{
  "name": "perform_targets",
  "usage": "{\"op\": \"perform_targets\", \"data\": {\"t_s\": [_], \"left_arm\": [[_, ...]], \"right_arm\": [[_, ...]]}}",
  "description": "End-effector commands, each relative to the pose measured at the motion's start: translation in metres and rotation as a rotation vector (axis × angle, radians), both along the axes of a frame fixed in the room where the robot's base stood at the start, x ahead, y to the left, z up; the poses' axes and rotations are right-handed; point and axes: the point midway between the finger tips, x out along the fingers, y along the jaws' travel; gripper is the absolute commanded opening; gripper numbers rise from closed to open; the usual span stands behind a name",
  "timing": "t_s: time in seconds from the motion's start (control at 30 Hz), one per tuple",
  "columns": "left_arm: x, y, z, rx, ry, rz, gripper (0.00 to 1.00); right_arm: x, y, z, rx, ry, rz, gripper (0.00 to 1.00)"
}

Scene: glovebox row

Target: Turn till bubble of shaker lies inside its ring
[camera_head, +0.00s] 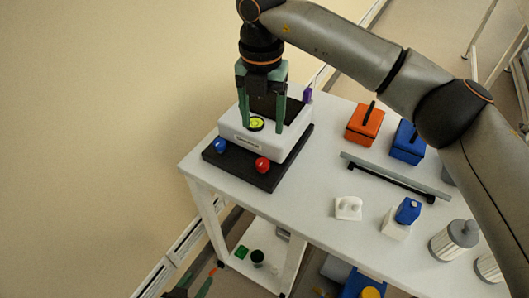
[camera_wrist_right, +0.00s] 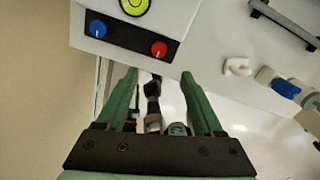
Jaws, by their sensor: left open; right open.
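The shaker (camera_head: 238,141) is a white box on a black base near the table's left end. It has a blue knob (camera_head: 220,146) and a red knob (camera_head: 262,165) in front; both also show in the right wrist view, blue (camera_wrist_right: 97,28) and red (camera_wrist_right: 159,48). Its round yellow-green level (camera_head: 257,124) is on top, cut by the right wrist view's upper edge (camera_wrist_right: 134,5); the bubble's place in its ring is too small to tell. My right gripper (camera_head: 262,122) is open and empty, above and in front of the shaker. My left gripper (camera_head: 196,283) is open, partly cut off at the bottom edge.
To the right on the white table (camera_head: 310,170) are an orange box (camera_head: 364,126), a blue box (camera_head: 408,148), a grey-black bar (camera_head: 395,178), a white part (camera_head: 348,208), a blue-capped bottle (camera_head: 397,222) and grey canisters (camera_head: 455,240).

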Motion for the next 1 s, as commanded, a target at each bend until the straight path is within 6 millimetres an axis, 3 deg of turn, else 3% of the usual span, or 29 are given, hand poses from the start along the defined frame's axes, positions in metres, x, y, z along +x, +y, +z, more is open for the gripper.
{"op": "perform_targets", "data": {"t_s": [0.4, 0.6, 1.0], "left_arm": [[-0.002, 0.001, 0.013, 0.001, 0.006, 0.001, 0.54], [-0.002, 0.001, 0.018, 0.001, 0.006, 0.001, 0.54], [-0.002, 0.000, 0.019, 0.001, 0.006, 0.000, 0.54]], "right_arm": [[-0.002, 0.000, -0.079, 0.004, 0.010, 0.004, 0.69], [-0.002, 0.001, -0.108, 0.005, 0.007, 0.005, 0.69], [-0.002, 0.001, -0.121, 0.005, 0.005, 0.006, 0.69]]}}
